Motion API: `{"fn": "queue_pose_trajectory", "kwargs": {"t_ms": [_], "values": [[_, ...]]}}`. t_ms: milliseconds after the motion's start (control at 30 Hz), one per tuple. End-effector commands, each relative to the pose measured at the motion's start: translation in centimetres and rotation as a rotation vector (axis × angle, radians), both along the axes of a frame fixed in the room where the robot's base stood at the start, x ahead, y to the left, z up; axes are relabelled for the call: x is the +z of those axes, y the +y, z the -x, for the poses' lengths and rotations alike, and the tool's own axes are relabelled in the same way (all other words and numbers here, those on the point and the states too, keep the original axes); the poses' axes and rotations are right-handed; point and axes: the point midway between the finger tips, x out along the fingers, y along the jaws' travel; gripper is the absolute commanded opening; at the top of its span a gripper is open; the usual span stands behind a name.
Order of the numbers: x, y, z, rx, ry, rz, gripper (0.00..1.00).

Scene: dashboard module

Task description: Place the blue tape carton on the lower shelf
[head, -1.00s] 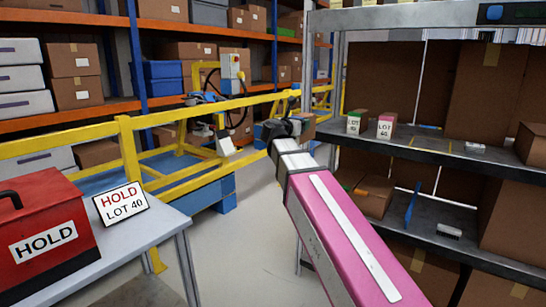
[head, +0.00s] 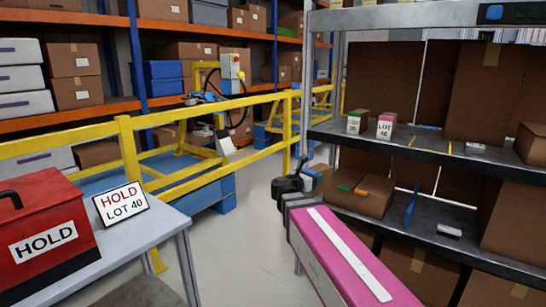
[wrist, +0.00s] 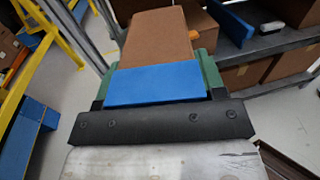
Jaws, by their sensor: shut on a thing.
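The blue tape carton is a brown box with a broad blue band; in the wrist view (wrist: 157,38) it lies between the green finger pads. In the head view only a small part of it (head: 322,174) shows past my gripper. My gripper (wrist: 157,75) is shut on it. The lower shelf (head: 475,235) is grey metal. A brown carton with green and orange tape (head: 365,197) sits at its left end.
On the lower shelf stand a thin blue divider (head: 411,203) and a small grey-black device (head: 449,231). The upper shelf (head: 430,150) holds two labelled small boxes. A yellow rail (head: 200,112) and a table with a red HOLD box (head: 40,235) are left.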

Motion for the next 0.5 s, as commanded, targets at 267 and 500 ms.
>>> {"fn": "queue_pose_trajectory", "kwargs": {"t_ms": [267, 500], "values": [[-5.8, -2.1, 3.7, -0.054, -0.007, 0.013, 0.26], [-8.8, -3.3, 6.0, -0.082, -0.017, 0.023, 0.26]]}}
